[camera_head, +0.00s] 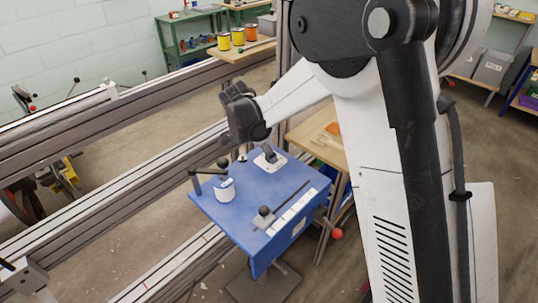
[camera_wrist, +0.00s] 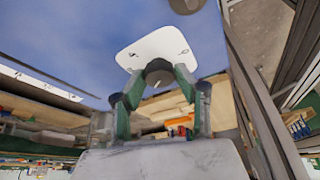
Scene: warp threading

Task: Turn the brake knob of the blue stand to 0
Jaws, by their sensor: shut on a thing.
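The blue stand (camera_head: 235,215) is a tilted-looking blue table in the middle of the head view; its blue top (camera_wrist: 85,45) fills the upper left of the wrist view. A white plate (camera_head: 277,166) is on the top toward its far edge, also seen in the wrist view (camera_wrist: 150,47). A dark round knob (camera_wrist: 158,70) stands on this plate. My gripper (camera_wrist: 158,78) is shut on the knob, with its green-lined fingers on both sides. Small dark marks show at the plate's two sides, but I cannot read them or the knob's pointer.
On the stand are a white drum (camera_head: 226,192), a black crank (camera_head: 207,172), a ball-topped lever (camera_head: 264,212) and a white strip (camera_head: 289,209). A red ball (camera_head: 337,233) sticks out at right. Metal rails (camera_head: 130,205) run along the left; a wooden bench (camera_head: 318,148) stands behind.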

